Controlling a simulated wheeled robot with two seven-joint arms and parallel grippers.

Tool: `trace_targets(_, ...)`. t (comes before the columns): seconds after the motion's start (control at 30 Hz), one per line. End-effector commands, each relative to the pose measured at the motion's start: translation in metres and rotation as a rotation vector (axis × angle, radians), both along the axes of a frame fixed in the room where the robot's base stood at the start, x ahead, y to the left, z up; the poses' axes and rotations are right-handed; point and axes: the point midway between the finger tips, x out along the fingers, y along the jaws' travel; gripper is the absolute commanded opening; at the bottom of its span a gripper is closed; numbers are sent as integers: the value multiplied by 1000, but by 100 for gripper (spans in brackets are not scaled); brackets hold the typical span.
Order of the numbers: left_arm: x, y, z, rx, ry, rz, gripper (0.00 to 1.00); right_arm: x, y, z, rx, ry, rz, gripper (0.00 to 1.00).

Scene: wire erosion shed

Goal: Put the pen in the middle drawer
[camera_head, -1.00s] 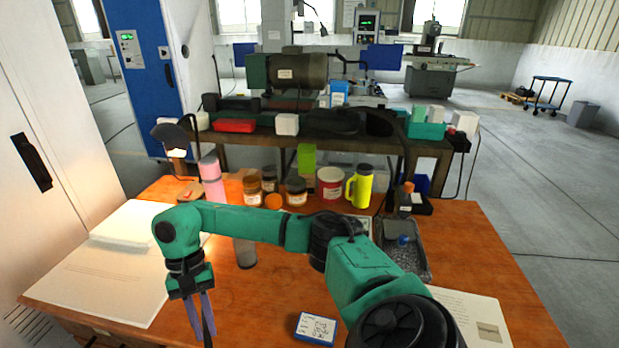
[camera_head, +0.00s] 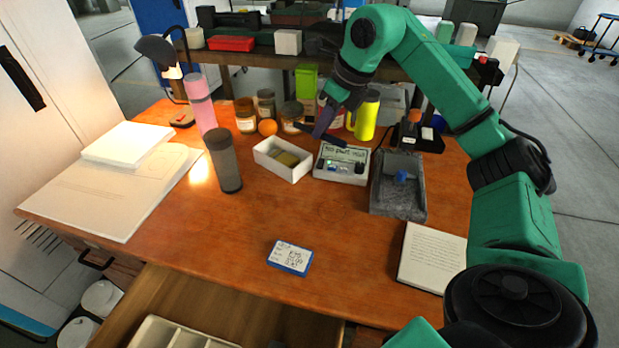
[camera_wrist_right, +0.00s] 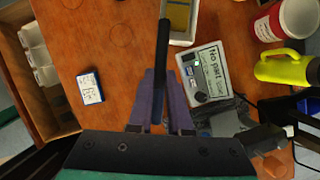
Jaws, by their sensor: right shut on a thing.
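An open wooden drawer (camera_head: 262,308) juts out at the desk's front, with a pale divided tray (camera_head: 160,332) inside; the drawer's side (camera_wrist_right: 50,108) also shows in the right wrist view. Whether this is the middle drawer cannot be told. My left gripper is out of view.
A white box (camera_head: 282,163), the instrument box (camera_head: 341,173), a grey tray (camera_head: 399,205), a dark tumbler (camera_head: 225,165) and a yellow flask (camera_head: 367,118) stand around the back. A blue-edged card (camera_head: 290,257) lies near the front. The desk between is clear.

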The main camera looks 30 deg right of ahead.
Motion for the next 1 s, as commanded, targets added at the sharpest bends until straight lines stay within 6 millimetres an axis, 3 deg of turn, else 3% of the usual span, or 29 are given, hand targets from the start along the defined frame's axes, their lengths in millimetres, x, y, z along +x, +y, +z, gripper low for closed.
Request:
trace_targets(0.03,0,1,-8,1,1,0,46,-2,-1,-22,-4,9,-1,0)
trace_targets(0.2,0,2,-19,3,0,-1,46,-2,-1,-78,-3,11,0,0)
trace_targets(0.4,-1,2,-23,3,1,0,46,-1,0,-125,-1,6,2,0)
trace_targets(0.57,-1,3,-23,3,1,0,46,-1,0,-144,1,4,3,0)
trace_targets(0.77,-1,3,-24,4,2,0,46,-1,0,-180,0,5,3,0)
trace_targets(1.0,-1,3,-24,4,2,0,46,0,0,-184,0,2,4,0)
